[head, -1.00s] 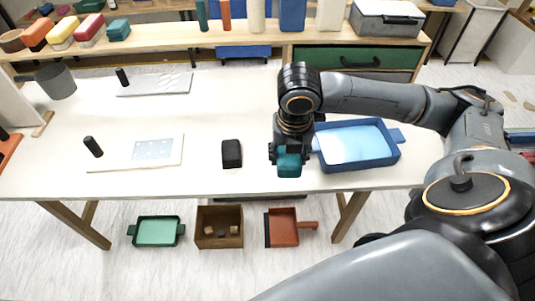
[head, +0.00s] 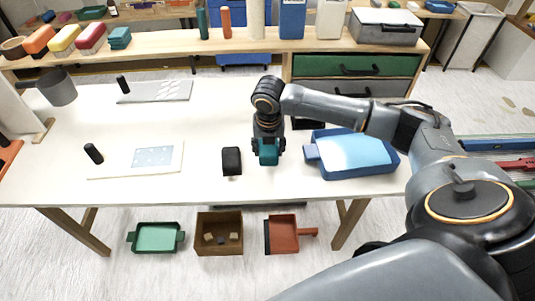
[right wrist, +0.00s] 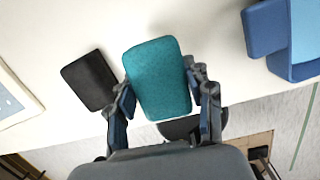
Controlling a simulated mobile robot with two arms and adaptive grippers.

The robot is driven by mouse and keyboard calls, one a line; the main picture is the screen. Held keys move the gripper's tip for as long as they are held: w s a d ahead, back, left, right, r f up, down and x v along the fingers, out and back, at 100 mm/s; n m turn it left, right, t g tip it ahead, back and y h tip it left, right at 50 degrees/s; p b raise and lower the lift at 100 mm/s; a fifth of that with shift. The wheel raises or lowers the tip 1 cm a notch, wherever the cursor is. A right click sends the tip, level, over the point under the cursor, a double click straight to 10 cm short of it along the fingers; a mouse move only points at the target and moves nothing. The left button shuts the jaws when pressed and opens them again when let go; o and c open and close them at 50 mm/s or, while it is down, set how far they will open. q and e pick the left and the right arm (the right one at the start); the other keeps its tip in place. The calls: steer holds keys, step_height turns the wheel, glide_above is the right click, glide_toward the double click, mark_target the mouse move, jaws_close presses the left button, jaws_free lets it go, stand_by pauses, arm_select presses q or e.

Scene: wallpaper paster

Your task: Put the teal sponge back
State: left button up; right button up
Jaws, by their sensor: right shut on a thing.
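My right gripper (head: 268,150) is shut on the teal sponge (head: 269,152) and holds it over the white table (head: 210,120), between a black block and a blue tray. In the right wrist view the sponge (right wrist: 158,78) is a rounded teal slab between the two fingers (right wrist: 163,100). Whether it touches the table is hard to tell. A row of coloured blocks stands on the wooden shelf (head: 180,53) at the back left, with a teal block (head: 120,38) at its right end. My left gripper is not in view.
The black block (head: 231,160) is just left of the sponge. The blue tray (head: 345,176) with pale blue contents is to the right. A grey cup (head: 58,88) and two flat boards with black handles are at left. The table's middle is clear.

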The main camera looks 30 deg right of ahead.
mark_target(267, 153)
steer(key=f, duration=0.1)
steer(key=w+f+p, duration=0.1)
steer(key=f, duration=0.1)
steer(key=shift+d+f, duration=0.1)
steer(key=shift+f, duration=0.3)
steer(key=shift+f, duration=0.1)
steer(key=shift+f, duration=0.25)
steer(key=o, duration=1.2)
steer(key=shift+c, duration=0.2)
